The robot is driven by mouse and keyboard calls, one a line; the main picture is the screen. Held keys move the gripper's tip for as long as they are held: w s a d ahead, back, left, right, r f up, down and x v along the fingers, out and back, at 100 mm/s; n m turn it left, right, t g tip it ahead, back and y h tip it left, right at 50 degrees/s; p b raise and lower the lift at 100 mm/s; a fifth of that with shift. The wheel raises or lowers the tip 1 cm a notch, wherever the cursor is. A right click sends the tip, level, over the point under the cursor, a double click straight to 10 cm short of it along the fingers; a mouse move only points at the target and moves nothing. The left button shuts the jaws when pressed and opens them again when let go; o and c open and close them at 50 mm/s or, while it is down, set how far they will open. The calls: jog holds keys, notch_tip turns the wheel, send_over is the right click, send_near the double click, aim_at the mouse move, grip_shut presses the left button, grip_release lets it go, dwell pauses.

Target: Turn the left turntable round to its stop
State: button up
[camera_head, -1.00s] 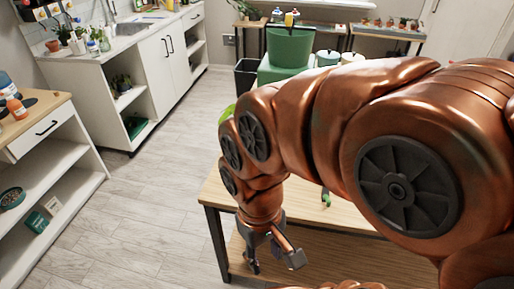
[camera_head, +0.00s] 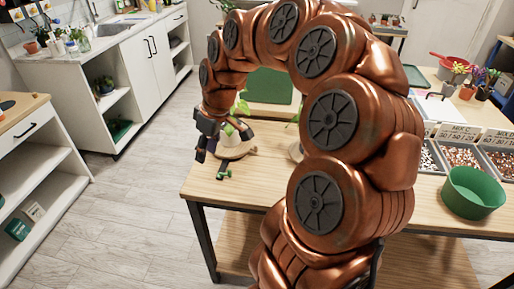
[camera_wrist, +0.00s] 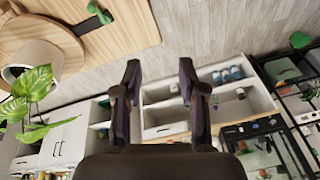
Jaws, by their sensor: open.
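The left turntable (camera_head: 240,153) is a pale round wooden disc near the table's left end. A white pot (camera_wrist: 38,62) with a leafy green plant (camera_wrist: 30,105) stands on it. In the wrist view the turntable (camera_wrist: 25,22) fills the upper left corner. A small green and dark piece (camera_head: 224,172) lies at its near edge; it also shows in the wrist view (camera_wrist: 98,12). My gripper (camera_head: 222,146) is open and empty, close to the turntable's left side. In the wrist view its fingers (camera_wrist: 160,78) are apart, with the floor and shelves beyond.
A second turntable (camera_head: 295,152) is mostly hidden behind my arm. A green bowl (camera_head: 474,192) and trays of pebbles (camera_head: 461,157) stand on the table at the right. A white cabinet stands across the floor.

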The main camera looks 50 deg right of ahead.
jog(key=w+d+f+t+b, duration=0.1)
jog(key=w+d+f, duration=0.1)
jog(key=d, duration=0.5)
jog(key=w+d+f, duration=0.2)
jog(key=d, duration=0.5)
jog(key=m+h+b, duration=0.1)
send_near(257, 146)
jog(key=f, duration=0.2)
jog(key=shift+t, duration=0.5)
jog(key=shift+p+x, duration=0.7)
jog(key=shift+x, duration=2.9)
jog(key=shift+w+a, duration=0.1)
grip_shut()
